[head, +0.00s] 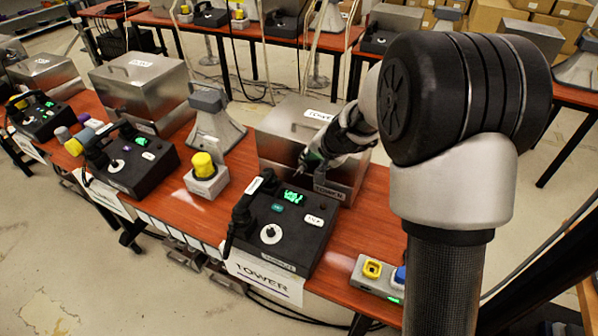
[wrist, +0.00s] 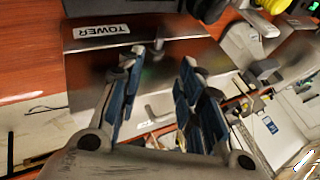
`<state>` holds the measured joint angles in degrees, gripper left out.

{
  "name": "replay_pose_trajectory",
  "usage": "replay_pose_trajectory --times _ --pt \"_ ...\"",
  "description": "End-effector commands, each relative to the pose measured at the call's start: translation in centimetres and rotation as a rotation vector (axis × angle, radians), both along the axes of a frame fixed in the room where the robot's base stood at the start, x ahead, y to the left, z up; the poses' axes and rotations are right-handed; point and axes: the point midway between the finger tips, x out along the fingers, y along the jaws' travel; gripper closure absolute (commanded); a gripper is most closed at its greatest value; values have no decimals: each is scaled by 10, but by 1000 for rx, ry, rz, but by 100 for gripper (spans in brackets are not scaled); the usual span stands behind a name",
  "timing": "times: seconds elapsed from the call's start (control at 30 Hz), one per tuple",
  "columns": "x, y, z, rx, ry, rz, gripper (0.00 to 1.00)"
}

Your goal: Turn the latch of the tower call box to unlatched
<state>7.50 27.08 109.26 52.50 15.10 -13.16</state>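The tower call box is a brushed metal box (head: 285,130) with a TOWER label on its lid and another on its front. It stands behind the black TOWER desk phone (head: 285,225). My gripper (head: 310,160) is at the box's front face, partly hidden by my own arm. In the wrist view my gripper (wrist: 160,62) is open, its two blue-padded fingers apart with nothing clearly held between them. The box's TOWER label (wrist: 100,30) lies just beyond the left finger.
A yellow-topped button box (head: 205,172) stands left of the phone, and a grey box with yellow and blue parts (head: 376,272) to its right. Another metal box (head: 140,80) and phone (head: 130,160) stand further left. The red-brown table (head: 355,235) has little bare room.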

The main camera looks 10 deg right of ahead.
Motion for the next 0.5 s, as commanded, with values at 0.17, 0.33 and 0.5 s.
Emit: replay_pose_trajectory --times 0.17,0.33,0.5 --pt "15 5 -26 0 4 3 67" --pt "36 10 -56 0 5 4 67" --pt "57 16 -87 0 5 5 67"
